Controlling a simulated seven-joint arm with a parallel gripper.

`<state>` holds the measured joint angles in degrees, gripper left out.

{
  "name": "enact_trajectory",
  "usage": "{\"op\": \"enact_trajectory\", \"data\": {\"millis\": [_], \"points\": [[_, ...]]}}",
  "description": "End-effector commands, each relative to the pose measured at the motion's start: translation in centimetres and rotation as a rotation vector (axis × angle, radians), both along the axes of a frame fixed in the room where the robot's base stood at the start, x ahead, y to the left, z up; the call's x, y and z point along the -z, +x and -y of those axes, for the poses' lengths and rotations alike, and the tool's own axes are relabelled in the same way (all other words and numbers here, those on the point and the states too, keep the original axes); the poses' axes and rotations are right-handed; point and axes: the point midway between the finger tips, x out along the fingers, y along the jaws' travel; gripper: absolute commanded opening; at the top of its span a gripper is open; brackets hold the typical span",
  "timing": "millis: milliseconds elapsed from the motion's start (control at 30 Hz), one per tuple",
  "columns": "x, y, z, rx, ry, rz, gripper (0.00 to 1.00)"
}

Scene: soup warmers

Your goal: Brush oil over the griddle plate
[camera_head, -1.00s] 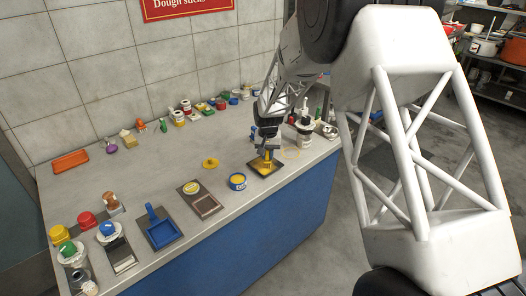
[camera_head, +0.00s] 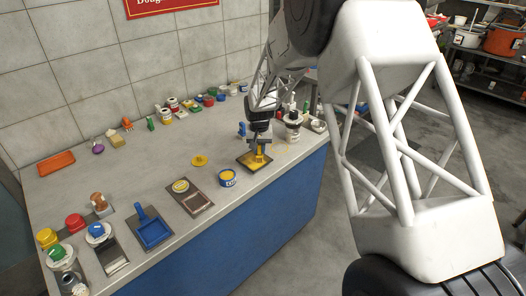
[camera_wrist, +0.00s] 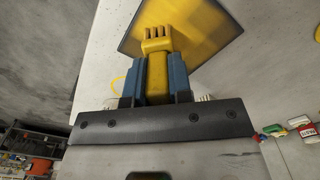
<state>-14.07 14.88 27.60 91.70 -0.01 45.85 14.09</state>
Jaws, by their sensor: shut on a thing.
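My gripper (camera_head: 259,143) is shut on a yellow brush (camera_head: 259,155), whose toothed end shows in the wrist view (camera_wrist: 158,38) between the two blue fingers. The brush points down over the griddle plate (camera_head: 243,160), a dark-edged square near the counter's right front. Much of the plate's face is yellow, also in the wrist view (camera_wrist: 200,22). The brush end overlaps the plate in both views; I cannot tell whether it touches. A blue tin with yellow contents (camera_head: 228,178) stands left of the plate, and a yellow lid-like disc (camera_head: 199,160) lies behind it.
A framed plate with a yellow disc (camera_head: 181,186), a blue pan (camera_head: 152,231) and several coloured caps and jars stand to the left. Small items line the wall; the middle back counter is clear.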

Motion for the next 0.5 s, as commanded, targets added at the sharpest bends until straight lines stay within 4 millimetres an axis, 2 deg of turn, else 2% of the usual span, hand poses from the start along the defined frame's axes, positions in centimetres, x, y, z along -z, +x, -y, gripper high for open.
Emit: {"op": "enact_trajectory", "data": {"millis": [500], "points": [[-0.2,3.3,-3.4,-0.001,0.000,0.001,0.00]]}}
